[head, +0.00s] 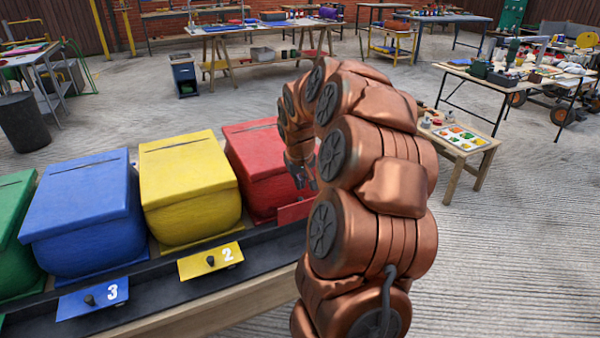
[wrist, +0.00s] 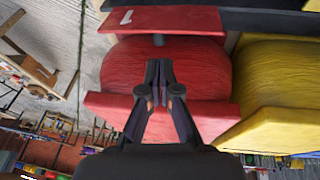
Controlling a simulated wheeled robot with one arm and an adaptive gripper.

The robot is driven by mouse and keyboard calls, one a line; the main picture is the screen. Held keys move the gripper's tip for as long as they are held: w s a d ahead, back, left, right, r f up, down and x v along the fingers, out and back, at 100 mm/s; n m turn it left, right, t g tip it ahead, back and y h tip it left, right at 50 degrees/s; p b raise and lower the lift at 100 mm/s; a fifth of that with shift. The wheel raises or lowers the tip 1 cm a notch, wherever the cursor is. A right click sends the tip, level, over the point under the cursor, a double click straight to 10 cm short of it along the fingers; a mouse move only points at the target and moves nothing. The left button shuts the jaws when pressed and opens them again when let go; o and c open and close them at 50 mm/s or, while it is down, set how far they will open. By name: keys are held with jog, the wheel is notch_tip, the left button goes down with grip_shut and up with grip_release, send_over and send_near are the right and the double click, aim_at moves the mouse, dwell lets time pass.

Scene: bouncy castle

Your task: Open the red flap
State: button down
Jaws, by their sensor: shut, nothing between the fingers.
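The red flap (head: 293,211) is at the front foot of the red box (head: 262,150), partly hidden behind my arm in the head view. In the wrist view the red flap (wrist: 180,20) is at the top, marked with a white 1. A small grey knob (wrist: 158,40) shows at its edge. The red box (wrist: 120,72) fills the middle of that view. My gripper (head: 308,182) is in front of the red box, above the flap. In the wrist view my gripper (wrist: 159,98) is shut and empty, its tips apart from the knob.
A yellow box (head: 188,185), a blue box (head: 80,215) and a green box (head: 12,235) stand left of the red one. A yellow flap (head: 211,260) marked 2 and a blue flap (head: 92,297) marked 3 have dark knobs. Open floor (head: 500,240) lies right.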

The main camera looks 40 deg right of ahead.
aim_at(300, 198)
jog(key=x, duration=0.6)
jog(key=shift+w+d+f, duration=0.1)
jog(key=shift+f, duration=0.15)
jog(key=shift+w+d+g+p, duration=0.2)
jog(key=shift+w+g+p, duration=0.4)
jog(key=shift+p, duration=0.45)
jog(key=shift+w+d+f+g+y+p, duration=0.15)
jog(key=shift+w+f+g+y+p, duration=0.1)
jog(key=shift+w+g+y+p, duration=0.4)
jog(key=shift+s, duration=0.1)
jog(key=shift+s, duration=0.15)
jog(key=shift+s+a+b, duration=0.25)
jog(key=shift+s+b, duration=0.1)
jog(key=shift+s, duration=0.3)
notch_tip(300, 198, up, 14)
jog(key=s+a, duration=0.1)
jog(key=a, duration=0.2)
jog(key=shift+s+f, duration=0.15)
jog(key=shift+s, duration=0.25)
